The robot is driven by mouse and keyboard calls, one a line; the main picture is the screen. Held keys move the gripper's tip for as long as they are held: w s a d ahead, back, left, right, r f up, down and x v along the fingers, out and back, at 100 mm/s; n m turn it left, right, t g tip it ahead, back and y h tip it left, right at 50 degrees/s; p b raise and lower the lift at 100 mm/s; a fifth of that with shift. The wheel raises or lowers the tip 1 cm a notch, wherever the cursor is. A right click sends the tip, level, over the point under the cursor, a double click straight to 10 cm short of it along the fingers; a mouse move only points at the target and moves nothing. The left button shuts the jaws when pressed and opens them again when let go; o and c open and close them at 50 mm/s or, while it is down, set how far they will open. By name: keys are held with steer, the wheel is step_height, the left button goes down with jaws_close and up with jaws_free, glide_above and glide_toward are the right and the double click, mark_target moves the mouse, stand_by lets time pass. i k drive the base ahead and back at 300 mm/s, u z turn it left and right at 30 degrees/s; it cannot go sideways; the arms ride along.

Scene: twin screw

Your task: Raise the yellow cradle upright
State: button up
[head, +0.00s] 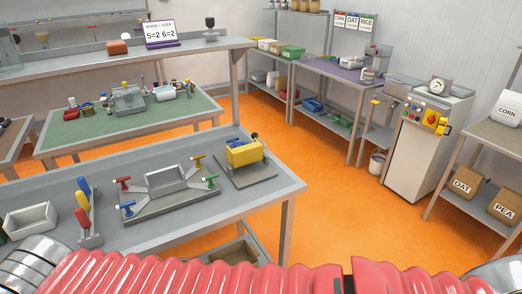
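The yellow cradle (242,156) is a small box-like piece on a dark grey base plate (262,177) near the right end of the grey front bench. It looks slightly tilted, but its exact angle is hard to tell. A dark knob or handle (255,135) shows at its upper right. My gripper is not in view. A red ribbed sleeve of my own arm crosses the bottom of the picture, well apart from the cradle.
Left of the cradle, a grey fixture (167,182) carries red, blue, yellow and green handles. A rack of coloured handles (84,207) and a white tray (31,217) stand further left. The orange floor (335,210) is open right of the bench (280,188).

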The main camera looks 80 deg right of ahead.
mark_target(237, 157)
steer(key=z, duration=0.1)
steer(key=k, duration=0.45)
steer(key=z, duration=3.6)
steer(key=i, duration=0.6)
steer(key=u, duration=0.05)
